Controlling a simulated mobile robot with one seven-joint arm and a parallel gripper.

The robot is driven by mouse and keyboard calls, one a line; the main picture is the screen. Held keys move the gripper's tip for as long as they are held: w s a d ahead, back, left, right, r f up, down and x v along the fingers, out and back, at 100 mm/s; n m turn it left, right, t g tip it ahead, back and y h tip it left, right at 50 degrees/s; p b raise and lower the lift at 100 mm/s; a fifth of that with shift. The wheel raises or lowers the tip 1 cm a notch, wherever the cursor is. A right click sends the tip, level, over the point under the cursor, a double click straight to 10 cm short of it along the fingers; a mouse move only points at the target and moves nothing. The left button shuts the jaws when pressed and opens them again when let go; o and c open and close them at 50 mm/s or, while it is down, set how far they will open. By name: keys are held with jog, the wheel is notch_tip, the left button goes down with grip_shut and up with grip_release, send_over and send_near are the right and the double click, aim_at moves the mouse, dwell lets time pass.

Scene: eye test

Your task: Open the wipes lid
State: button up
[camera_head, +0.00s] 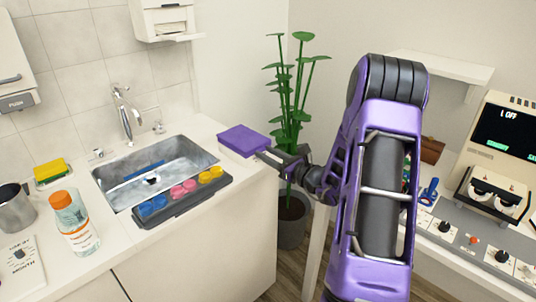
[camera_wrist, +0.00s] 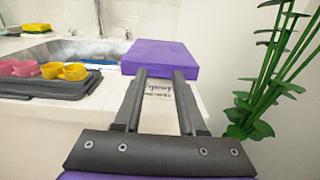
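The wipes box has a flat purple lid (camera_head: 243,139) over a white body (camera_head: 232,154) and stands on the counter corner, right of the sink. The lid lies flat and looks closed. In the wrist view the purple lid (camera_wrist: 162,60) is straight ahead, with dark lettering on the white front (camera_wrist: 160,88) below it. My gripper (camera_head: 266,156) is at the box's right side in the head view. In the wrist view my gripper (camera_wrist: 159,73) has its two fingers apart with nothing between them. The tips overlap the lid's lower front edge; I cannot tell whether they touch.
A sink (camera_head: 150,172) with a grey tray (camera_head: 182,200) of coloured cups is left of the box. A bottle (camera_head: 75,225) and metal mug (camera_head: 17,209) stand further left. A tall plant (camera_head: 292,120) is close behind my gripper. A console (camera_head: 498,150) is at right.

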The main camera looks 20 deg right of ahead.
grip_shut()
dwell(0.9)
